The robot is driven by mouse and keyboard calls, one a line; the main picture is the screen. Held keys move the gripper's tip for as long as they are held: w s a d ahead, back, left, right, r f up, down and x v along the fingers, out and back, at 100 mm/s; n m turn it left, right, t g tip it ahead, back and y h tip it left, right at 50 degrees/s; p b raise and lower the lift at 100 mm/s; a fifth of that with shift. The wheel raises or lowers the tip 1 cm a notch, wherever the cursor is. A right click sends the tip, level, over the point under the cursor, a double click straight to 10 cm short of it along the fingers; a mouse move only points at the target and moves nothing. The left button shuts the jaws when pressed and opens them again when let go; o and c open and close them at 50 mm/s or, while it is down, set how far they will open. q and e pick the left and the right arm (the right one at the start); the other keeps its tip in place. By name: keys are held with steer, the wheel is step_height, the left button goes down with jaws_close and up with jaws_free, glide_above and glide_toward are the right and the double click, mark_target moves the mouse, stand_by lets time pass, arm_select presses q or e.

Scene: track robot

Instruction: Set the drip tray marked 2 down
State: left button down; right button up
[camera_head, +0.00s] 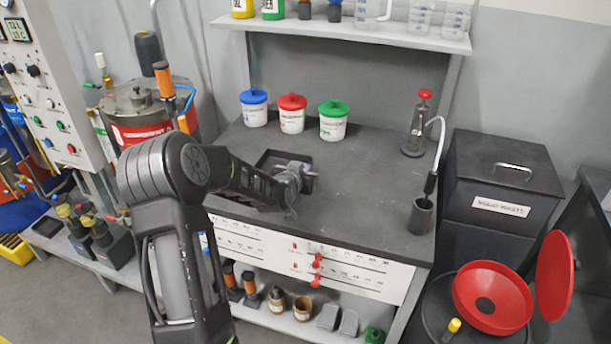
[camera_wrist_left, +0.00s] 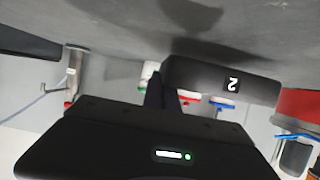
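The drip tray marked 2 is a dark, shallow, square tray (camera_head: 268,157) at the left of the grey bench top. In the left wrist view, which is upside down, its dark wall (camera_wrist_left: 205,78) shows a black label with a white 2. My left gripper (camera_head: 297,177) is at the tray's right side in the head view. Its dark fingers (camera_wrist_left: 163,92) look closed on the tray's wall in the wrist view. The tray is at or just above the bench top; I cannot tell whether it touches. My right gripper is not in view.
Blue-lidded (camera_head: 254,108), red-lidded (camera_head: 292,115) and green-lidded (camera_head: 333,122) tubs stand behind the tray. A red-topped dispenser (camera_head: 417,128) and a dark cup with a bent tube (camera_head: 421,215) stand at the right. The middle of the bench top (camera_head: 365,185) is clear.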

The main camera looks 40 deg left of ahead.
arm_select(q)
step_height(320, 180, down, 2)
steer(key=shift+f, duration=0.1)
steer(key=shift+f, duration=0.25)
steer(key=c, duration=1.7)
jaws_free()
steer(key=shift+r, duration=0.1)
steer(key=shift+r, duration=0.1)
steer(key=shift+r, duration=0.1)
steer(key=shift+s+d+r, duration=0.1)
steer(key=shift+s, duration=0.3)
steer(key=b+v, duration=0.1)
steer(key=v, duration=1)
steer(key=shift+s+d+b, duration=0.1)
steer(key=shift+b, duration=0.2)
